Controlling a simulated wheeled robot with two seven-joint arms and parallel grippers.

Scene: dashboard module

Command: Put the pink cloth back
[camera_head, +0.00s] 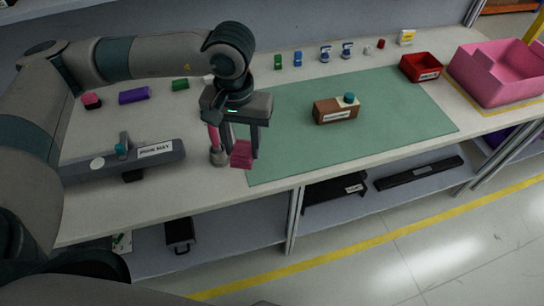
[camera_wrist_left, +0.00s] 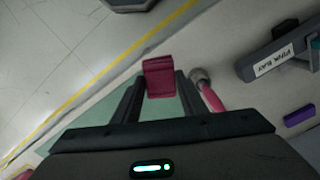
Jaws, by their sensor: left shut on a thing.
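The pink cloth (camera_head: 241,157) is a small folded dark-pink piece held between the fingertips of my left gripper (camera_head: 241,148). In the left wrist view the cloth (camera_wrist_left: 159,77) sits between the two fingers (camera_wrist_left: 160,92), which are shut on it. It hangs near the front edge of the table; whether it touches the surface I cannot tell. A long grey holder labelled "PINK BAY" (camera_head: 160,152) lies to the left in the head view, and its label also shows in the left wrist view (camera_wrist_left: 274,61). My right gripper is not in view.
A pink-handled tool with a grey round end (camera_head: 217,157) is just left of the cloth. A green mat (camera_head: 400,120) bears a brown box (camera_head: 335,112). A red bin (camera_head: 421,66) and pink crate (camera_head: 490,85) are at right. Small coloured blocks line the back.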

